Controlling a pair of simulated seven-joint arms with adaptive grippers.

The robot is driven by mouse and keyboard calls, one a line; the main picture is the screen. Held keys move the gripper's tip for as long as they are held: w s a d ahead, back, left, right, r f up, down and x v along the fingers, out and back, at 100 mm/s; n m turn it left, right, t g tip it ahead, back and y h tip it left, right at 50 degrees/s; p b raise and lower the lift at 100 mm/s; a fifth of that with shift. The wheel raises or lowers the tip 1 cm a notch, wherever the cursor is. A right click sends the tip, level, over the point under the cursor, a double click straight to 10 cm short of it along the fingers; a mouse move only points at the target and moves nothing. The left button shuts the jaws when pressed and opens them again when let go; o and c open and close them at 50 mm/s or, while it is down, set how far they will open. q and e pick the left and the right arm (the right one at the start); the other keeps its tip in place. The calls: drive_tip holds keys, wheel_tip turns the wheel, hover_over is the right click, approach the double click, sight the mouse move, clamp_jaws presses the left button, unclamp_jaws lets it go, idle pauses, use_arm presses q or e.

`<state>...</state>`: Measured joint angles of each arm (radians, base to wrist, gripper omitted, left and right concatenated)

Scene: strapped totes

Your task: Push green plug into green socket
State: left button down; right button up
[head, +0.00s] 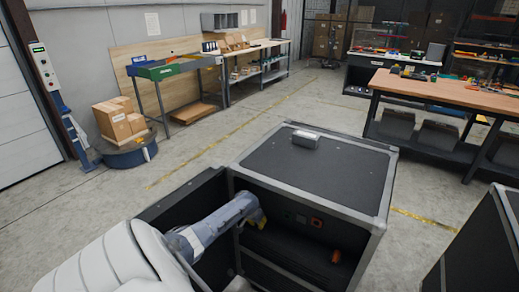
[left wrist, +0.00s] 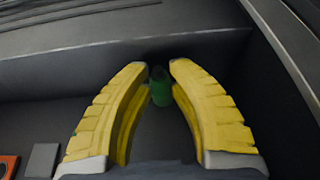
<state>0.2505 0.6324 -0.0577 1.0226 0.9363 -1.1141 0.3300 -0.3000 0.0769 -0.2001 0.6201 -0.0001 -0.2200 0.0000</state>
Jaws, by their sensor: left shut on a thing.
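My left gripper (head: 258,222) reaches into the open dark case, near its back panel. Its yellow fingers (left wrist: 160,72) fill the left wrist view and are shut on the green plug (left wrist: 160,91), which shows between the fingertips. The plug is dark and partly hidden by the fingers. I cannot make out the green socket in either view, nor whether the plug touches it. My right gripper is not in view.
An orange-red square socket (head: 317,222) and a grey square (left wrist: 42,160) are on the case's panel. An orange-red cylinder (head: 335,256) lies lower inside. Metal-edged walls bound the opening.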

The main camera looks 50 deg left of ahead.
use_arm(q)
drive_tip(key=shift+r, duration=0.1)
drive_tip(key=shift+r, duration=0.55)
wheel_tip(320, 180, up, 3)
drive_tip(key=shift+f, duration=0.2)
drive_tip(key=s+d, duration=0.2)
drive_tip(key=s, duration=0.6)
drive_tip(key=s+d, duration=0.3)
drive_tip(key=s, duration=0.6)
drive_tip(key=shift+d+f, duration=0.15)
drive_tip(key=shift+f, duration=0.05)
drive_tip(key=shift+s, duration=0.1)
